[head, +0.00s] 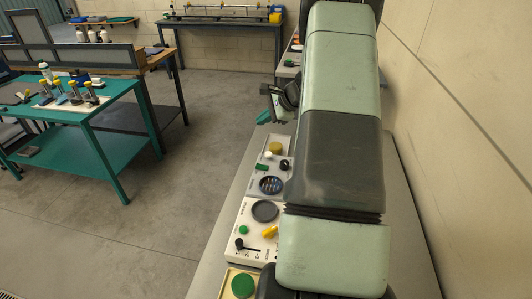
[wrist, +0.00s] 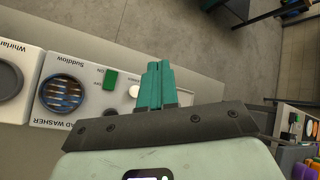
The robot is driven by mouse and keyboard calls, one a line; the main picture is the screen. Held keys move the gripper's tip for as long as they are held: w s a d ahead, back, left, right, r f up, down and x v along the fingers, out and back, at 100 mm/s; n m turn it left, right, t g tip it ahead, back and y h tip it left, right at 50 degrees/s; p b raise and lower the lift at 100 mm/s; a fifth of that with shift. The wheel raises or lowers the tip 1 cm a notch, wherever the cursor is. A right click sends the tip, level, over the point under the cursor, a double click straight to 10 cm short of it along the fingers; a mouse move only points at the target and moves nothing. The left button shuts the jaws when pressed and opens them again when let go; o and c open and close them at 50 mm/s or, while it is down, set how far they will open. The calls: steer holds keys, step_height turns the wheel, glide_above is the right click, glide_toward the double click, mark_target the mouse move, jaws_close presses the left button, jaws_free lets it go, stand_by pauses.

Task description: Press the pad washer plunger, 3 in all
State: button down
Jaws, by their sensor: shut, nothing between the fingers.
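The pad washer (wrist: 84,70) is a pale panel with its name printed along one edge. It also shows in the head view beside my arm (head: 253,187). My gripper (wrist: 155,72), with teal fingers, is shut and empty. In the head view it is beyond the cap, apparently above the bench. In the wrist view it hides the panel's far part.
A second panel (head: 246,215) with a dark disc, green button and yellow knob stands nearer on the bench (head: 411,230). Another unit (head: 290,62) stands farther along. The wall (head: 460,110) is close at right. Open floor (head: 200,120) lies at left.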

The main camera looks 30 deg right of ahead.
mark_target(271, 155)
steer(key=shift+m+t, duration=0.3)
steer(key=shift+m, duration=0.4)
steer(key=d+f, duration=0.2)
steer(key=f, duration=0.1)
steer(key=shift+s+d, duration=0.1)
steer(key=shift+d, duration=0.3)
steer(key=shift+f, duration=4.35)
steer(key=shift+f, duration=0.1)
steer(key=shift+f, duration=0.3)
steer(key=shift+f, duration=0.75)
steer(key=shift+r, duration=1.15)
